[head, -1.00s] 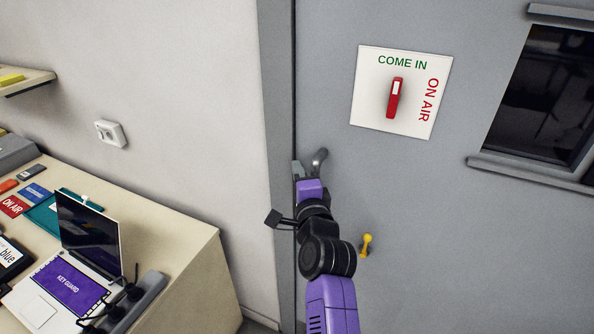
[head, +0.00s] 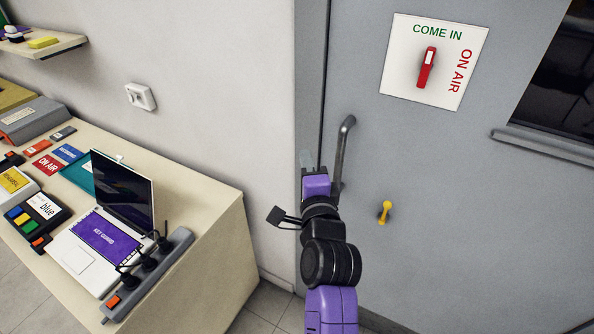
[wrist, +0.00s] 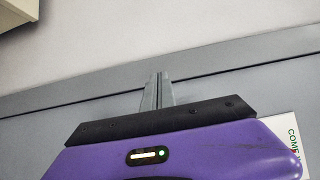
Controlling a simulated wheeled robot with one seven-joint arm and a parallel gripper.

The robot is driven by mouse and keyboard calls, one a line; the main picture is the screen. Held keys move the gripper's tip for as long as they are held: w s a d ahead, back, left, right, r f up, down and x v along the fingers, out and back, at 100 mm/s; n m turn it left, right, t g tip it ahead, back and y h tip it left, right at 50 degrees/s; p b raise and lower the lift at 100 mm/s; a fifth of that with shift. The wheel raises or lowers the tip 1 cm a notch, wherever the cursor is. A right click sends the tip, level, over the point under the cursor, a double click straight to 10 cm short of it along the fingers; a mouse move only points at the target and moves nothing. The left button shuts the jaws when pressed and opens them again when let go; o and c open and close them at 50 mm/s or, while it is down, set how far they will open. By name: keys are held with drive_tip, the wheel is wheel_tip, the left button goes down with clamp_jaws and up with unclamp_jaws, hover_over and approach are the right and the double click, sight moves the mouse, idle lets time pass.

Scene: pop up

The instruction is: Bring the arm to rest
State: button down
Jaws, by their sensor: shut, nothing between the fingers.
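My arm reaches up from the bottom of the head view, purple and black. My gripper (head: 308,160) is in front of the grey door's left edge, beside the metal door handle (head: 343,150). In the wrist view my gripper's fingers (wrist: 158,90) are together with nothing between them. They point toward the door frame and the pale wall. I cannot tell whether the gripper touches the door or its frame.
The door (head: 450,220) carries a sign (head: 405,65) with a red pointer and a yellow knob (head: 384,212). On the left, a desk (head: 215,225) holds a laptop (head: 125,190), a power strip (head: 150,275) and several small items. A wall switch (head: 140,97) is above the desk.

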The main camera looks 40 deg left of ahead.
drive_tip(key=s, duration=0.2)
drive_tip(key=s+d, duration=0.1)
drive_tip(key=s, duration=0.1)
